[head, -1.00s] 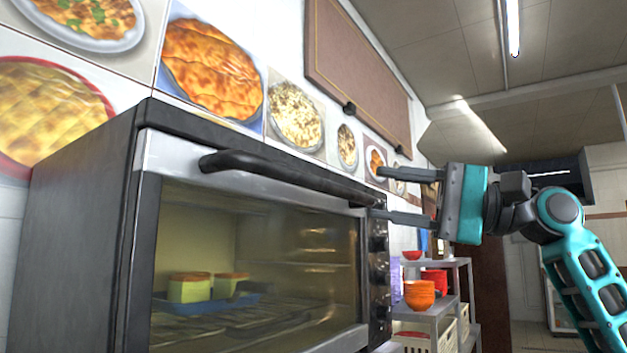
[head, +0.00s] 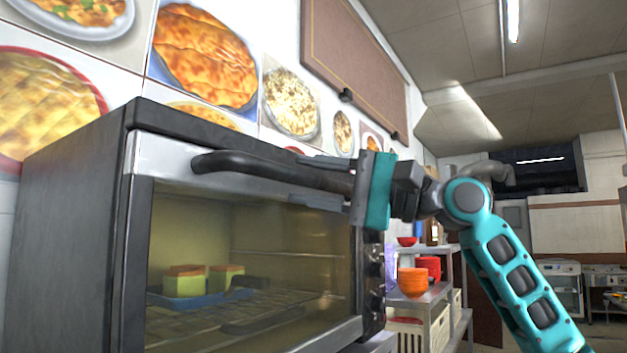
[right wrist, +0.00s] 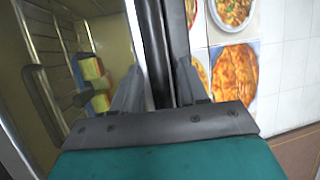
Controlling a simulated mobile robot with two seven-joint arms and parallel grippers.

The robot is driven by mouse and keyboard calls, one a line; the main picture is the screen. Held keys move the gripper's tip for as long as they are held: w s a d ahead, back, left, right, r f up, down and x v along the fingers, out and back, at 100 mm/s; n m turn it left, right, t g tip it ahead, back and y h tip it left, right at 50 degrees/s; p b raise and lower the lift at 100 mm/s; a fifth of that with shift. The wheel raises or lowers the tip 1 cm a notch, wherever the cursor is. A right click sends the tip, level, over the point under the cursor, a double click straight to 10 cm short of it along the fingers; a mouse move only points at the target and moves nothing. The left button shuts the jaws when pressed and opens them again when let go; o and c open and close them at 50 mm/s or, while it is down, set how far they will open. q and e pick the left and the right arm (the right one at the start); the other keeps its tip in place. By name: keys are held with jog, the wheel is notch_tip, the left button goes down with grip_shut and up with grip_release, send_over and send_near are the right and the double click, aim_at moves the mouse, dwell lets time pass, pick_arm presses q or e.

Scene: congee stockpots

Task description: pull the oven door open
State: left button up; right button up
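The oven (head: 75,220) is dark with a glass-fronted door (head: 250,265), which looks closed. A black bar handle (head: 245,165) runs along the top of the door. My right gripper (head: 298,180) is at the right part of the handle, with one finger above the bar and one below it. The fingers are apart, and the bar lies between them without clearly being clamped. The right wrist view shows the handle (right wrist: 165,45) between the two fingers (right wrist: 160,90). My left gripper is not in view.
Behind the glass, a blue tray (head: 190,302) holds small yellow-green items on a rack. Right of the oven stands a shelf (head: 430,295) with orange bowls (head: 413,282). Food pictures cover the wall behind. Open floor lies farther right.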

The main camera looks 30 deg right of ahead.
grip_shut()
dwell(0.5)
